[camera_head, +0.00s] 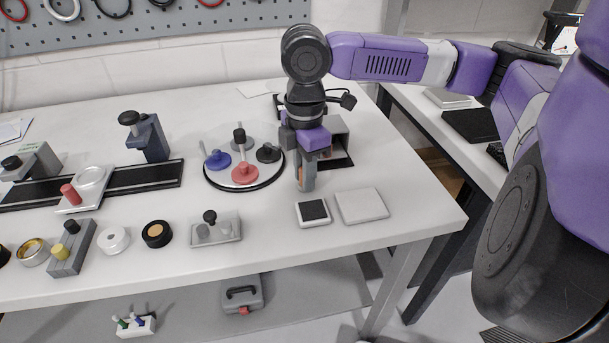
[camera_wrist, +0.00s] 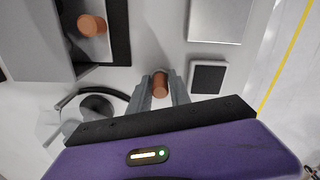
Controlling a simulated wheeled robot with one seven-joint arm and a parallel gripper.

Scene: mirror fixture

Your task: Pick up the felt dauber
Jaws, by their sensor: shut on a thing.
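My gripper (camera_head: 306,183) points down over the table, between the round turntable and the two small pads. It is shut on a short brown-orange cylinder, the felt dauber (camera_wrist: 160,84), which shows between the fingertips (camera_wrist: 160,92) in the wrist view. In the head view only a sliver of the dauber (camera_head: 300,175) shows beside a finger. I cannot tell whether it touches the table. A similar brown-orange cylinder (camera_wrist: 92,25) shows by the grey box in the wrist view; I cannot tell whether it is a reflection.
A grey box (camera_head: 338,134) stands just behind my gripper. The turntable (camera_head: 209,182) with red, blue, grey and black daubers is to its left. A dark-topped pad (camera_head: 313,211) and a light slab (camera_head: 362,206) lie in front. A small tray (camera_head: 232,238) is at front left.

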